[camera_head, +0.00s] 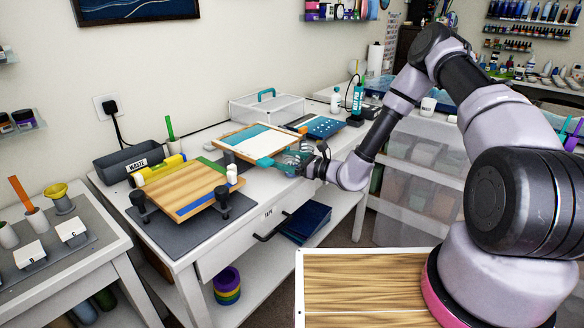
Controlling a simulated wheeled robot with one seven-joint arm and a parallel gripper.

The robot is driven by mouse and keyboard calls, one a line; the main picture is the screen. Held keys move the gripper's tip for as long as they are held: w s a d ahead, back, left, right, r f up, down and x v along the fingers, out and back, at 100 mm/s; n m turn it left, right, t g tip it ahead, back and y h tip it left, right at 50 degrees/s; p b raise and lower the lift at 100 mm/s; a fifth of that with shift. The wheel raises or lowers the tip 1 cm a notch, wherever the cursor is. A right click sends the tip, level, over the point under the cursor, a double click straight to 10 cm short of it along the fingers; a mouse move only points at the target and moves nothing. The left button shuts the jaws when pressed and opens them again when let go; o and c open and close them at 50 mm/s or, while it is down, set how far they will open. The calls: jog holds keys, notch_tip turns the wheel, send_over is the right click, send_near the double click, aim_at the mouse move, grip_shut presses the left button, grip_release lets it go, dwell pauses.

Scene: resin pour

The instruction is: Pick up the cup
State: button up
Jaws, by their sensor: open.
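My gripper (298,160) is at the front right edge of the white workbench, reaching in from the right. Its jaws are open. A small clear cup (292,156) with a teal tint appears at the fingertips, partly hidden by them; I cannot tell whether they touch it. Other cups stand farther off: a white cup (428,106) at the back right, and white cups with sticks, one with an orange stick (36,222), on the left table.
A clear case (267,110) and teal-labelled bottles (357,100) stand behind.

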jog(key=c, duration=1.4)
jog(key=v, duration=1.8)
jog(key=shift+r, duration=0.1)
